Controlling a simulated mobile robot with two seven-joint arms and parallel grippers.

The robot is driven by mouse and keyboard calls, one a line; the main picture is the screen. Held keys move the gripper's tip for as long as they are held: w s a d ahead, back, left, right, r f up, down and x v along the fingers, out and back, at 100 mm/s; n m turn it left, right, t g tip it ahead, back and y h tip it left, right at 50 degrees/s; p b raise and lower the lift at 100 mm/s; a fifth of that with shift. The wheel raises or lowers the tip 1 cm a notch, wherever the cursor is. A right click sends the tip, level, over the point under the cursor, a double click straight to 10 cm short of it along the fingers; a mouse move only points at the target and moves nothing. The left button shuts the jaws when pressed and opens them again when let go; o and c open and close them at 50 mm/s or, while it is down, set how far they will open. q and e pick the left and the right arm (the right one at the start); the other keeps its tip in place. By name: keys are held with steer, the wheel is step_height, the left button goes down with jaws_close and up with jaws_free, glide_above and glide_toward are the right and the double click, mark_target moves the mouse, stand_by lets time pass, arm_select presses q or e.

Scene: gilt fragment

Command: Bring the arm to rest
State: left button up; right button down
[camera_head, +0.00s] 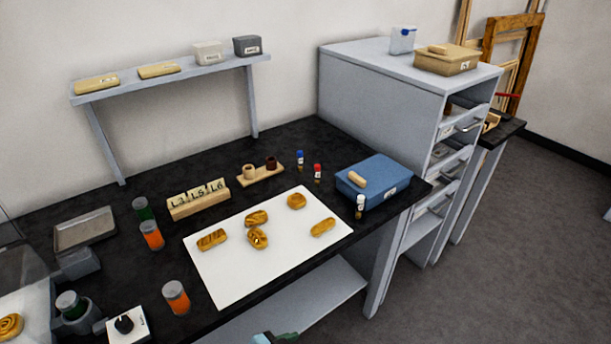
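A small dark and teal piece at the bottom edge looks like the tip of one of my grippers (276,338). It is cut off by the frame, so I cannot tell which arm it belongs to or whether it is open or shut. It appears in front of the table, below the white sheet (215,285), apart from the things on the table. No other part of my arms shows clearly. On the sheet lie several brown pastry-like pieces (257,240), none touched by a gripper.
The black table (100,195) carries a lettered block rack (198,200), orange-filled jars (176,297), small vials (317,172), a metal tray (84,231) and a blue box (373,184). A wall shelf (180,76) and grey cabinet (375,85) stand behind. Floor at right (500,270) is clear.

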arm_select(q)
steer(key=s+a+f+n+t+y, duration=0.1)
steer(key=s+a+f+n+y, duration=0.2)
steer(key=s+a, duration=0.6)
steer(key=s+a+f+n+t+y, duration=0.1)
steer(key=s+a+f+n+y, duration=0.2)
steer(key=s+a, duration=0.6)
steer(key=shift+s+a+f+n, duration=0.15)
steer(key=shift+a+f+n, duration=0.5)
steer(key=shift+f, duration=0.25)
